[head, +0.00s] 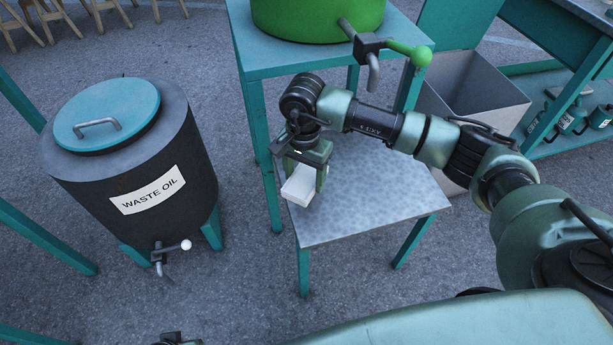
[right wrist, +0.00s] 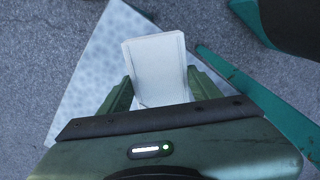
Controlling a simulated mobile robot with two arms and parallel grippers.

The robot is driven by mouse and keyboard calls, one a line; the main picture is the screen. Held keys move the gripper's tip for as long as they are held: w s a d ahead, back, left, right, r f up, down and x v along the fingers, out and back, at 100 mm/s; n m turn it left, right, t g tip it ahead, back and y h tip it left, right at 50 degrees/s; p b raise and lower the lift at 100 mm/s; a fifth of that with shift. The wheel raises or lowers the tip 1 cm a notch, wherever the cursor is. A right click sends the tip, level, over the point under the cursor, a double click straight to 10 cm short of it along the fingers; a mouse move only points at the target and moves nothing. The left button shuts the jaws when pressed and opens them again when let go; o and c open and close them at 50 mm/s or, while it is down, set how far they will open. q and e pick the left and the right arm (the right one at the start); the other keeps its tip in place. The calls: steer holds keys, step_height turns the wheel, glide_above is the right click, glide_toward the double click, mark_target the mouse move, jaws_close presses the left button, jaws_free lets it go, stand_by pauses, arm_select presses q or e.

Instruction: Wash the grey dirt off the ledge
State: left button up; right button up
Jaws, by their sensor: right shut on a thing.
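The ledge (head: 375,200) is a low metal-topped stand with a mottled grey surface; it also shows in the right wrist view (right wrist: 95,75). I cannot tell the grey dirt from the metal's own mottling. My right gripper (head: 305,174) points down over the ledge's left part and is shut on a white block (head: 298,190), perhaps a sponge. The right wrist view shows the block (right wrist: 157,62) between both fingers. I cannot tell whether the block touches the ledge. A small dark part of my left gripper (head: 178,339) shows at the bottom edge; its fingers cannot be made out.
A green tank (head: 315,18) with a tap and green-knobbed lever (head: 418,54) stands on a teal table behind the ledge. A waste oil drum (head: 140,160) stands at left. A grey bin (head: 470,90) stands behind right. Open floor lies between drum and ledge.

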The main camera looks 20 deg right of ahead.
arm_select(q)
steer(key=shift+s+f, duration=0.2)
steer(key=shift+f, duration=0.85)
